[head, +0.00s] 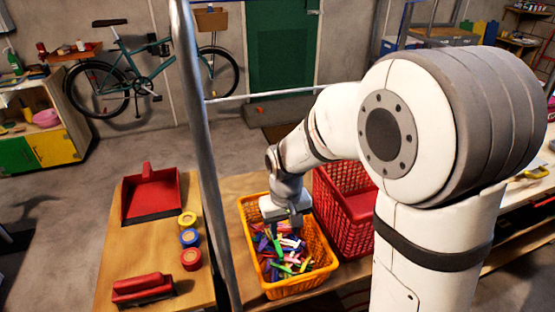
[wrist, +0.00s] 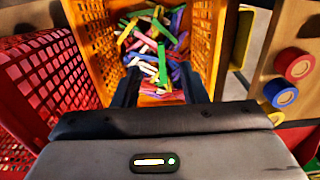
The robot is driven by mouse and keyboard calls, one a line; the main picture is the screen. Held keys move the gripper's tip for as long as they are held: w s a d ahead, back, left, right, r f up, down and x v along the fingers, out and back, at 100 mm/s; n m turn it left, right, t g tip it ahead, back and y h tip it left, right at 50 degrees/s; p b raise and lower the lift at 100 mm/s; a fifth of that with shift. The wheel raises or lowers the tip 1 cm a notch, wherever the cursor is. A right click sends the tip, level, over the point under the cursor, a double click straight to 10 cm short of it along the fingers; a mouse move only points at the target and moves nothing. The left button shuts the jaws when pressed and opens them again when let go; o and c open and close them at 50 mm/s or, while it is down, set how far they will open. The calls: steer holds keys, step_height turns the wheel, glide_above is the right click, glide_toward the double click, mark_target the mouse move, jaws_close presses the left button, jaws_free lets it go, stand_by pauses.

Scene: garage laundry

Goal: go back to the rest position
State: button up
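My gripper (head: 287,222) is over the orange basket (head: 297,288), which holds many coloured clothes pegs (head: 284,256). The head view shows it low, close above the pegs; my arm hides part of the basket's far side. In the wrist view my gripper (wrist: 160,92) has its two dark fingers wide apart, with no peg clasped between them. The pegs (wrist: 152,45) lie loose beyond the fingertips, with a green one nearest the gap. The orange basket's wall (wrist: 205,40) rises at the right of the wrist view.
A red basket (head: 340,215) stands right beside the orange one. On the wooden board to the left are a red dustpan (head: 150,193), a red brush (head: 143,288) and three tape rolls (head: 189,238). A grey metal post (head: 205,140) rises between board and baskets.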

steer(key=s+d+r+m+t, duration=0.2)
steer(key=s+d+r+m, duration=0.1)
steer(key=s+d+r, duration=0.7)
steer(key=s+d, duration=0.2)
steer(key=s, duration=0.1)
steer(key=shift+s+r+t, duration=0.15)
steer(key=shift+r+t, duration=0.15)
steer(key=shift+r, duration=0.05)
